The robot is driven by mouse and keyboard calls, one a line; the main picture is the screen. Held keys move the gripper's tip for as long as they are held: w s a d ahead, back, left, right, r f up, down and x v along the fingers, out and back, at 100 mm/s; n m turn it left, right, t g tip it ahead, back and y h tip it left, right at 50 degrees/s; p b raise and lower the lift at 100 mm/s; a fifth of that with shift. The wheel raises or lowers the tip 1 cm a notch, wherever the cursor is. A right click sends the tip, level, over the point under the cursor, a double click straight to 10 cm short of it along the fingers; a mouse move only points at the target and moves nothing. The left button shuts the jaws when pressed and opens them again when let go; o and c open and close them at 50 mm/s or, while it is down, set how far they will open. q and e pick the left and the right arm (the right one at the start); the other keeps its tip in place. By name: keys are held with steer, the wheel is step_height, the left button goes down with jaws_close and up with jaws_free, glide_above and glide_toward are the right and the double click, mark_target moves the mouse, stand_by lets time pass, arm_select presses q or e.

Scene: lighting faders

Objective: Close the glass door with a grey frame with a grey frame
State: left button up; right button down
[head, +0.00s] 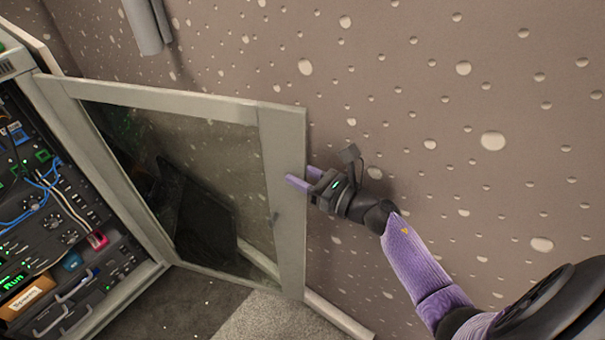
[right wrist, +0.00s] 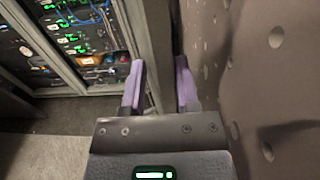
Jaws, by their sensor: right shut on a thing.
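The glass door with a grey frame (head: 281,140) stands open, swung out to the right from the front of a rack cabinet. Its dark glass pane (head: 200,160) is partly see-through and reflective. My right gripper (head: 302,178) is at the free edge of the door, with one purple finger on the near face and the other behind it. In the right wrist view the two fingers (right wrist: 160,85) straddle the grey door edge (right wrist: 150,45) and are shut on it. My left gripper is not in view.
The cabinet (head: 60,215) at left holds electronics with green lights, blue and white cables and a label reading "Run". A brown wall with pale bumps (head: 450,130) runs close behind the door and my right arm. Grey floor (head: 200,305) shows below.

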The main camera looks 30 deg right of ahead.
steer(key=shift+s+a+r+h+p, duration=0.1)
steer(key=shift+s+h+p, duration=0.05)
steer(key=shift+h+p, duration=0.15)
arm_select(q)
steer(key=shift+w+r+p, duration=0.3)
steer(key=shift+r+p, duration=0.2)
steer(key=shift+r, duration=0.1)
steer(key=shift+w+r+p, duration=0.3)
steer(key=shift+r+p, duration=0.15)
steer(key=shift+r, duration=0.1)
arm_select(e)
steer(key=s+a+m+h, duration=0.1)
steer(key=s+a, duration=0.3)
steer(key=a, duration=0.1)
steer(key=shift+s+a+m+t+h, duration=0.2)
steer(key=shift+m+t+h, duration=0.1)
steer(key=shift+t+h, duration=0.1)
